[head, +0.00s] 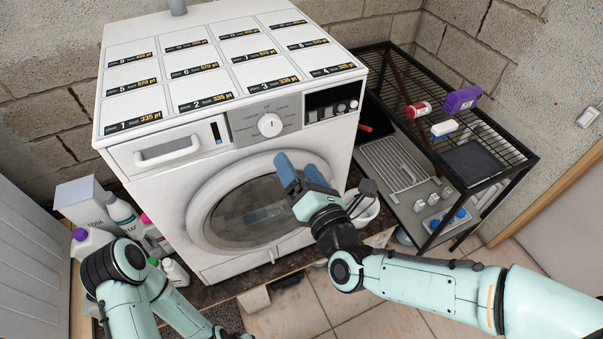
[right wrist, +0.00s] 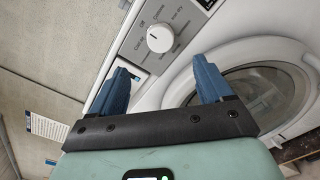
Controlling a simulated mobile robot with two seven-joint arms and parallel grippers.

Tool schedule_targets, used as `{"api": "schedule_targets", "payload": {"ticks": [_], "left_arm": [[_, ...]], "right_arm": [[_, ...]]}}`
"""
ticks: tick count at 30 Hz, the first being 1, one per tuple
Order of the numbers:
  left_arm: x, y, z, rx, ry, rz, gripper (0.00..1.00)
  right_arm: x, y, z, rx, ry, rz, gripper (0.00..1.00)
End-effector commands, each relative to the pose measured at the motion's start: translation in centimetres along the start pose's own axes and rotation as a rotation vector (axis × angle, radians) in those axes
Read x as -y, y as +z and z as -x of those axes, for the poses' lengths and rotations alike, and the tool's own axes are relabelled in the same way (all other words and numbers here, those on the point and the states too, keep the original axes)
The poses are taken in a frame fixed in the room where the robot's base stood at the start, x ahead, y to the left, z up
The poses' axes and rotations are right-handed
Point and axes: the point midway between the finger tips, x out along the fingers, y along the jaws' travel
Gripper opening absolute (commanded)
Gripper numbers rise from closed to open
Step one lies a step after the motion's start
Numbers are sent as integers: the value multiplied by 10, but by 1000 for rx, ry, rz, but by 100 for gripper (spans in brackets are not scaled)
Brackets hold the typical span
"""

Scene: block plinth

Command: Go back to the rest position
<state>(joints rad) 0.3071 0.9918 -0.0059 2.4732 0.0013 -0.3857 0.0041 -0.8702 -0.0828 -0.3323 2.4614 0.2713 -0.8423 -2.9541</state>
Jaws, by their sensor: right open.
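My right gripper (head: 301,163) is in front of the white washing machine (head: 158,190), near the upper right part of its round door (head: 243,210). Its two blue fingers stand apart with nothing between them. The right wrist view also shows the open gripper (right wrist: 162,75), with the machine's dial (right wrist: 159,39) beyond the fingers. My left arm (head: 125,268) is bent at the lower left of the head view, beside the machine. The left gripper is out of the picture.
A black wire rack (head: 490,180) with a purple container (head: 462,100) and a red-and-white can (head: 418,109) stands at the right. Several bottles, including a purple-capped one (head: 90,242), and a box (head: 80,200) stand at the left. Tiled floor (head: 390,315) is clear in front.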

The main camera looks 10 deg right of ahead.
Motion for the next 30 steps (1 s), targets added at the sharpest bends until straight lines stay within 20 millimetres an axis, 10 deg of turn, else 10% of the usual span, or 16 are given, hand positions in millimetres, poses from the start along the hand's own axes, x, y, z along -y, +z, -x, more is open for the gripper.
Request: {"api": "schedule_targets", "payload": {"ticks": [21, 26, 30], "left_arm": [[0, 0, 0, 0, 0, 0, 0], [0, 0, 0, 0, 0, 0, 0], [0, 0, 0, 0, 0, 0, 0]], "right_arm": [[4, -3, 8, -8, -9, -12, 79], [41, -34, -3, -79, -107, -178, 79], [107, -84, -8, -158, -303, -487, 79]]}}
